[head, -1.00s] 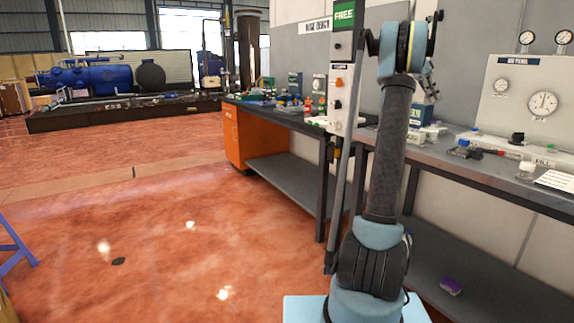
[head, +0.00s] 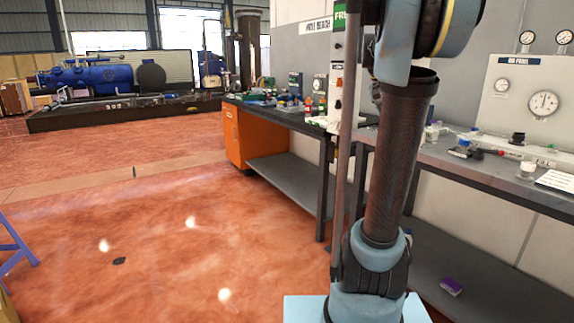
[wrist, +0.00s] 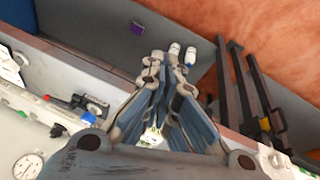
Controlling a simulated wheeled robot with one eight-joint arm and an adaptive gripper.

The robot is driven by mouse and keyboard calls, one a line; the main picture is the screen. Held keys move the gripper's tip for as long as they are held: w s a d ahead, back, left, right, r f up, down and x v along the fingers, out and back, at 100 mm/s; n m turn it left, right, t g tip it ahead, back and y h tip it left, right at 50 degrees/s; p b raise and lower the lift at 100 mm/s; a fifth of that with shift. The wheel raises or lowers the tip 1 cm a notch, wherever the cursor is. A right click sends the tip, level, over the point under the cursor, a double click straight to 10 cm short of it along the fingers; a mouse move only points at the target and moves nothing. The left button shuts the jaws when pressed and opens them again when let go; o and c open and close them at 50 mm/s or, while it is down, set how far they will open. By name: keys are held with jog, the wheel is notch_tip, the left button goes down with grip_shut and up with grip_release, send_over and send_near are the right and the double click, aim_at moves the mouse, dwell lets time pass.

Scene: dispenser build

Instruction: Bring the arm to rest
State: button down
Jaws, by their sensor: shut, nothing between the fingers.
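My arm (head: 395,165) stands upright on its pale blue base at the right of the head view. Its upper joint (head: 420,35) is large and close to the camera, cut off by the top edge. My gripper is out of the head view. In the wrist view my gripper (wrist: 181,57) is shut and empty, its blue-grey linkage fingers drawn together at pale tips. It points over the bench edge toward the floor side.
A bench (head: 480,172) with small bottles and a gauge panel (head: 527,100) stands right of my arm. A purple box (head: 451,286) lies below it and shows in the wrist view (wrist: 137,28). An orange cabinet (head: 236,138) is farther back. Open red floor (head: 130,230) lies left.

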jog(key=s+a+f+n+y, duration=0.1)
jog(key=s+a+f+n, duration=0.2)
jog(key=s+a+f, duration=0.2)
jog(key=s+a+f+n+t+y, duration=0.1)
jog(key=s+a+f+n, duration=0.2)
jog(key=s+a+f, duration=0.3)
jog(key=s+a+f+n+y, duration=0.1)
jog(key=s+a+f+n, duration=0.2)
jog(key=s+f, duration=1.1)
notch_tip(320, 180, down, 2)
jog(key=a, duration=0.2)
jog(key=shift+a+f+n+t+y, duration=0.2)
jog(key=shift+a+n+t+y, duration=0.1)
jog(key=shift+t, duration=0.1)
jog(key=shift+s+d, duration=0.1)
